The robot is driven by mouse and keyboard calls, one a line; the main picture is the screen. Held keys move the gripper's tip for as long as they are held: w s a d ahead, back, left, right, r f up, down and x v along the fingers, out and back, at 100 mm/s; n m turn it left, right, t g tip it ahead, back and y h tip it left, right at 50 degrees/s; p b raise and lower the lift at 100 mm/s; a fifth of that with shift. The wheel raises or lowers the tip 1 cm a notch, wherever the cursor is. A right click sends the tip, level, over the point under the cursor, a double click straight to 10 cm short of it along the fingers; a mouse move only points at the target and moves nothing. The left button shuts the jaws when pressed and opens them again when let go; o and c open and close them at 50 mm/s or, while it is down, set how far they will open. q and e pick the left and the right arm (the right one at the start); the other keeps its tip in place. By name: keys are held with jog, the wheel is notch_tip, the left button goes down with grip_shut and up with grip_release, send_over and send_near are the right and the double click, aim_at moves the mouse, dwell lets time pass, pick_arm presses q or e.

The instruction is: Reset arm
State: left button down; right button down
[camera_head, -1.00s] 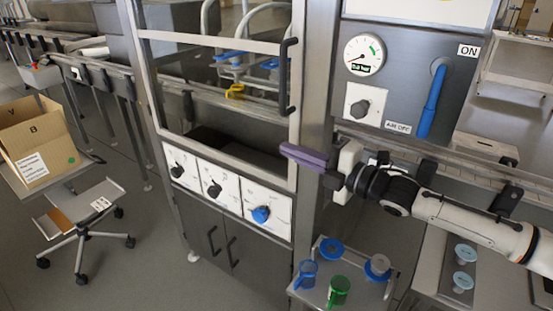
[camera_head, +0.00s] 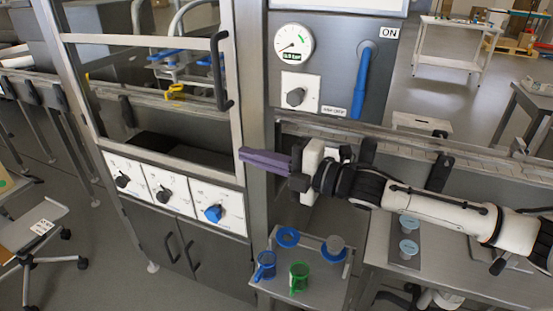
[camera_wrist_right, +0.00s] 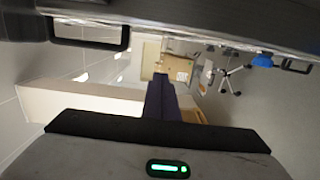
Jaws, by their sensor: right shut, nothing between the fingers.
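My right gripper (camera_head: 243,154) comes in from the right in the head view, with its purple fingers closed together and pointing left. Nothing is between them. The fingertips appear in front of the metal post beside the machine's glass door, above the blue knob (camera_head: 213,213); I cannot tell how far off they are. In the right wrist view the shut purple fingers (camera_wrist_right: 160,98) point away from the camera, clear of any object. My left gripper is not in view.
The machine's door has a black handle (camera_head: 221,72). A small cart (camera_head: 325,292) below my arm carries blue and green cups and rings.

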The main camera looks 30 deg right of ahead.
jog(key=shift+s+d+b, duration=0.2)
jog(key=shift+s+d, duration=0.45)
jog(key=shift+d, duration=0.35)
jog(key=shift+s+d+b, duration=0.15)
jog(key=shift+s+d, duration=0.45)
jog(key=shift+d, duration=0.35)
